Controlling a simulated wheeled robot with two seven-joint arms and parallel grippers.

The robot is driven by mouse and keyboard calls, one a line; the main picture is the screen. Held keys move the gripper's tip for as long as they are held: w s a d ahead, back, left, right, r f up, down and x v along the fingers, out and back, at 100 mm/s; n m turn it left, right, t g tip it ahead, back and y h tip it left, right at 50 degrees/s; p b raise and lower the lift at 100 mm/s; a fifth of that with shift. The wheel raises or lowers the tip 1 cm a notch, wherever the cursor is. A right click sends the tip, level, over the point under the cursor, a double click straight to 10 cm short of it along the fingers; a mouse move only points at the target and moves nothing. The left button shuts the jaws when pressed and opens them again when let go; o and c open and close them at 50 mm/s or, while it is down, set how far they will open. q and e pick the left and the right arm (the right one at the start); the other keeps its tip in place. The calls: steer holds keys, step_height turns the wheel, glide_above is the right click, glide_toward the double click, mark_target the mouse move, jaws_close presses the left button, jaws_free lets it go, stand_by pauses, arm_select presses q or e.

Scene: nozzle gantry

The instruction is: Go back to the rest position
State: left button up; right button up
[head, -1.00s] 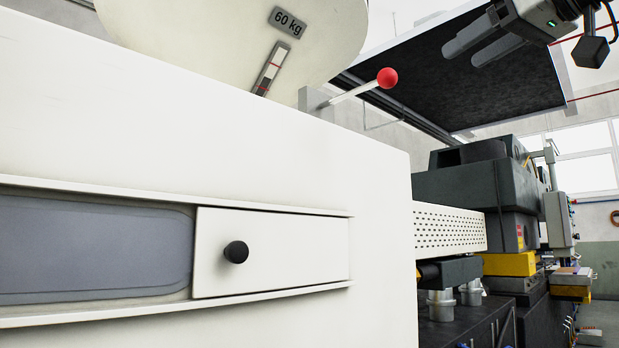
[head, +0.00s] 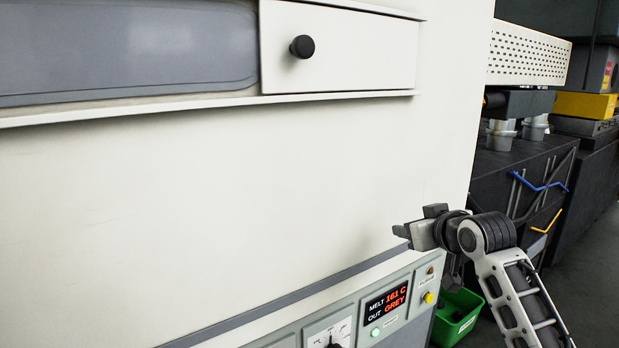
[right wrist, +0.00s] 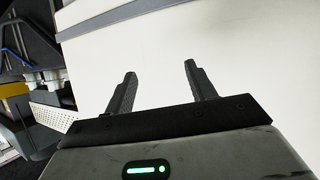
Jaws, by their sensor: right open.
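My right gripper (head: 403,230) is in the lower right of the head view, in front of the white machine (head: 200,195) and above its control panel. In the right wrist view its two dark fingers stand apart with nothing between them (right wrist: 160,75), and the white machine wall fills the space beyond. I cannot tell the exact gap to the wall. My left gripper is not in view.
A white sliding cover with a black knob (head: 302,46) is above. A green bin (head: 457,315) stands below my right arm. Dark cabinets (head: 525,180) and open floor lie to the right.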

steer(key=s+a+f+g, duration=0.1)
steer(key=s+a+f, duration=0.1)
steer(key=s+f, duration=0.7)
steer(key=s+a+f+g, duration=0.15)
steer(key=s+f, duration=0.45)
steer(key=f, duration=0.7)
steer(key=s+a+f, duration=0.1)
steer(key=s+f, duration=0.2)
steer(key=s, duration=0.4)
steer(key=s+a+f, duration=0.1)
steer(key=s+f, duration=0.2)
steer(key=s, duration=0.4)
steer(key=s+a+f+m, duration=0.1)
steer(key=s+f, duration=0.2)
steer(key=s, duration=0.4)
steer(key=shift+s, duration=0.1)
